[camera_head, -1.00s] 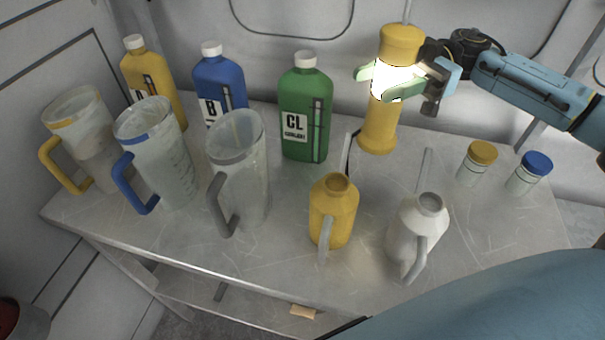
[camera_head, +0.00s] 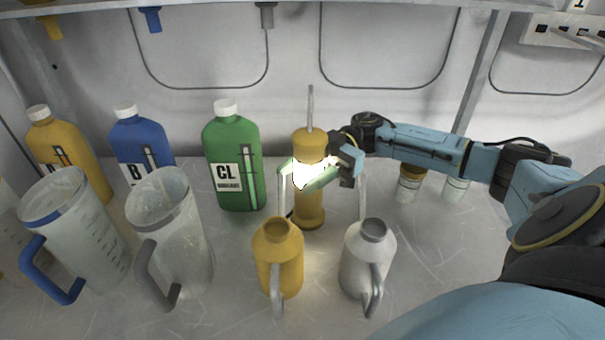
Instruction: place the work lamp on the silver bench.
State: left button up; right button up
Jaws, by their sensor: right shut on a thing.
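The work lamp (camera_head: 309,208) is a yellow cylinder with a bright glowing middle and a thin grey rod on top. It is upright at the back middle of the silver bench (camera_head: 440,255), behind the yellow oil can. Its base appears to be at the bench surface; the can partly hides that area, so contact is hard to tell. My right gripper (camera_head: 309,174) is shut around the lamp's lit middle, its pale green fingers on either side. My left gripper is not in view.
A green bottle (camera_head: 232,160) stands left of the lamp, with blue (camera_head: 142,155) and yellow (camera_head: 68,155) bottles beyond. Clear jugs (camera_head: 172,235) stand front left. Yellow (camera_head: 278,258) and white (camera_head: 367,262) cans stand in front. Small jars (camera_head: 408,185) are behind my right arm.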

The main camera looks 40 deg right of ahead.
jog(key=shift+r, duration=0.15)
jog(key=o, duration=1.4)
jog(key=shift+f, duration=0.25)
jog(key=shift+d+r, duration=0.1)
jog(key=shift+r, duration=0.1)
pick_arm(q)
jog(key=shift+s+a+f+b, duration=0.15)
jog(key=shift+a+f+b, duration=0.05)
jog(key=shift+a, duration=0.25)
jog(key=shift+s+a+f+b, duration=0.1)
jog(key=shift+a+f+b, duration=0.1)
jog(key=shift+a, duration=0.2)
pick_arm(e)
jog(key=shift+w+d, duration=0.15)
jog(key=shift+d, duration=1.65)
jog(key=shift+w+d, duration=0.15)
jog(key=shift+d, duration=1.65)
